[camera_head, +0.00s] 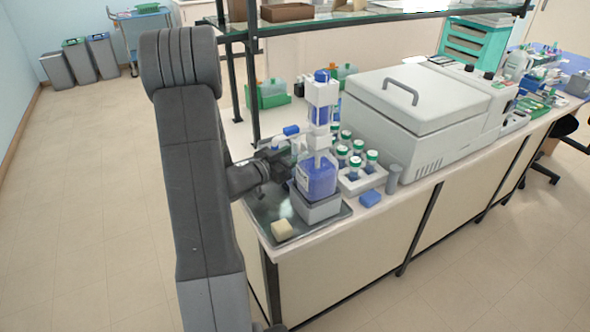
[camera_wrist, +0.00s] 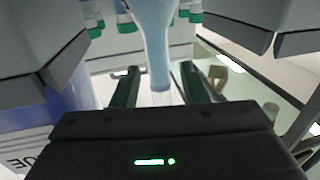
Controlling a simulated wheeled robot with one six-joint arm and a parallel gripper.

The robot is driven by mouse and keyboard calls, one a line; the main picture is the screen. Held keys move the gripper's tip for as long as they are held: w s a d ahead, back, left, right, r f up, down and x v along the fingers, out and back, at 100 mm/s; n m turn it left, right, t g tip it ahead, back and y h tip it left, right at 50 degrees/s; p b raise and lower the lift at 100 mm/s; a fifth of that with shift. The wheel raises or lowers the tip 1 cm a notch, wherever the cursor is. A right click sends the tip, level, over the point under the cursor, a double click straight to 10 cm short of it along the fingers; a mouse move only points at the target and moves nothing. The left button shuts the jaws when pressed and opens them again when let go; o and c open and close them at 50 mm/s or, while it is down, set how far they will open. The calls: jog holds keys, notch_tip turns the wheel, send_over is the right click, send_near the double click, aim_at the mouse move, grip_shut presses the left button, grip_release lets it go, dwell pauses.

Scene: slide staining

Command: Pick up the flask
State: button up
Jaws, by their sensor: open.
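In the wrist view a pale blue, see-through flask (camera_wrist: 155,35) narrows to a slim neck between the two fingers of my gripper (camera_wrist: 160,82). The fingers are open, one on each side of the neck, with a visible gap on both sides. In the head view my gripper (camera_head: 278,163) is low over the left end of the bench, just left of a square bottle of blue liquid (camera_head: 316,177). I cannot make out the flask surely in the head view.
The blue bottle stands on a grey block (camera_head: 318,207), close to my gripper. A white rack (camera_head: 367,180) holds several green-capped vials to the right. A large white lidded machine (camera_head: 420,105) fills the bench behind. A cream block (camera_head: 282,229) lies on the dark tray (camera_head: 262,207).

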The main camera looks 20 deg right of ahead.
jog(key=c, duration=0.8)
jog(key=shift+o, duration=0.2)
